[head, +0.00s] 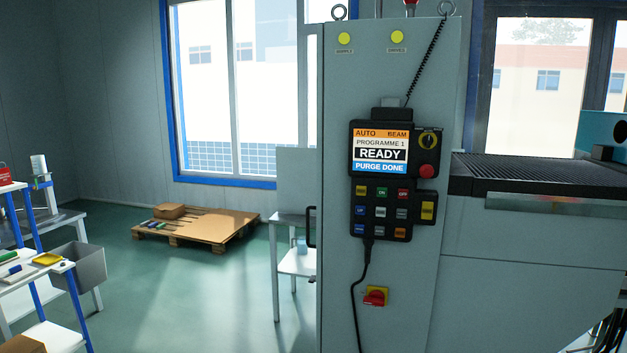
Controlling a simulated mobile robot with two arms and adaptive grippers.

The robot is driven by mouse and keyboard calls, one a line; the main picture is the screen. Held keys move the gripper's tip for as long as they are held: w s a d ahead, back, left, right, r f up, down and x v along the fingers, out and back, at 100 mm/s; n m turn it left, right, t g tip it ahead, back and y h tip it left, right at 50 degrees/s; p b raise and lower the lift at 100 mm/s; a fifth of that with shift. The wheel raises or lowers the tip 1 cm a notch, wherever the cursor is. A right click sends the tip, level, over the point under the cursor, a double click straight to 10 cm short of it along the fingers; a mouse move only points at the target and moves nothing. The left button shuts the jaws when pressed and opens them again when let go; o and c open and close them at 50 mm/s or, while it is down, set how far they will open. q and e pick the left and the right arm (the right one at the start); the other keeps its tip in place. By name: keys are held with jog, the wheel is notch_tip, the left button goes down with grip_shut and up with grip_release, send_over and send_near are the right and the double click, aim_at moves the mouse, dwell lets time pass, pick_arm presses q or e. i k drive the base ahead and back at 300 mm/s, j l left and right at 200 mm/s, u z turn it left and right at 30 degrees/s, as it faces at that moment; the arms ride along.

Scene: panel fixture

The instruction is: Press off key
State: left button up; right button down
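A black control pendant (381,180) hangs on the front of a tall grey cabinet (345,100). Its lit screen (380,152) reads AUTO, BEAM, PROGRAMME 1, READY and PURGE DONE. Below the screen is a keypad of small coloured keys. In its top row are a yellow key (361,190), a green key (382,192) that seems to read ON, and a red key (403,194) whose label is too small to read surely; it may be the off key. Neither of my grippers is in view.
A red rotary switch (375,296) sits lower on the cabinet. A black ribbed bed (535,172) juts out at right. Carts stand at left; a pallet (195,228) lies behind.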

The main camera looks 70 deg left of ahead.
aim_at(402, 193)
jog(key=u, duration=1.75)
jog(key=i+j+z, duration=0.25)
jog(key=i+j, duration=0.2)
jog(key=j, duration=0.2)
jog(key=i+j+z, duration=0.25)
jog(key=j, duration=0.45)
jog(key=i+j+z, duration=0.15)
jog(key=i+j, duration=0.15)
jog(key=j, duration=0.1)
